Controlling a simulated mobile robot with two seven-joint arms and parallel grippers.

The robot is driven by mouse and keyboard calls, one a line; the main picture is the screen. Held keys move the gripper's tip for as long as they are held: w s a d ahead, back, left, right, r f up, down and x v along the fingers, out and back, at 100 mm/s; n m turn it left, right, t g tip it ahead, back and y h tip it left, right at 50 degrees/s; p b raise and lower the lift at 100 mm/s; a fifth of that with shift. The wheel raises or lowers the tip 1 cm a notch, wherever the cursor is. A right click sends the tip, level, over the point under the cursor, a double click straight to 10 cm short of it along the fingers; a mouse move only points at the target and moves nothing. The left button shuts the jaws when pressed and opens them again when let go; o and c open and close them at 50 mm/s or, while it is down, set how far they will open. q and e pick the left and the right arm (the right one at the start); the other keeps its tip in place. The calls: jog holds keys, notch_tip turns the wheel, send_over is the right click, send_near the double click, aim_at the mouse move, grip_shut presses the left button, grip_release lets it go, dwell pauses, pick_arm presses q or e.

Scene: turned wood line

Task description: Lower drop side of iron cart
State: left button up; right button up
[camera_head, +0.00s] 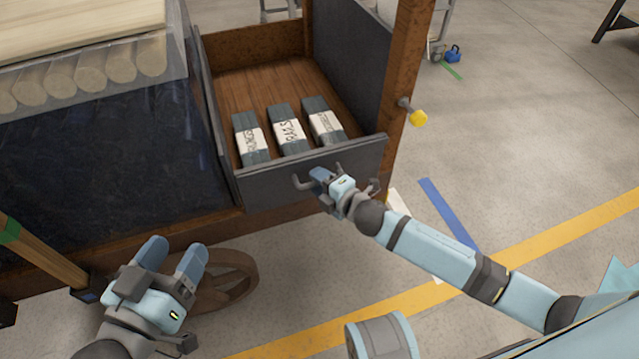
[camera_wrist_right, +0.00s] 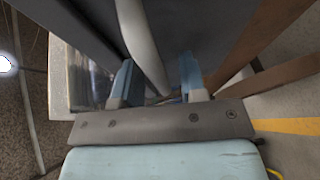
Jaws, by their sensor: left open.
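A rust-brown cart frame (camera_head: 408,70) fills the upper left of the head view. It has a dark front panel (camera_head: 100,150) and an open grey drawer-like box (camera_head: 310,170) with a wooden floor. My right gripper (camera_head: 322,180) is at the grey handle (camera_head: 302,184) on the box's front. In the right wrist view the grey bar (camera_wrist_right: 138,40) passes between the open fingers, with a gap beside it. Whether a finger touches it is unclear. My left gripper (camera_head: 172,256) is open and empty, low in front of the dark panel. A yellow knob (camera_head: 418,118) sticks out from the right post.
Several wood rounds (camera_head: 90,75) sit behind a clear panel on top. Three grey packs with white labels (camera_head: 288,130) lie in the box. A rusty wheel (camera_head: 235,280) is below, and a wooden handle (camera_head: 45,252) leans left. The floor at right is open.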

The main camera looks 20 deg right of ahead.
grip_shut()
dwell(0.3)
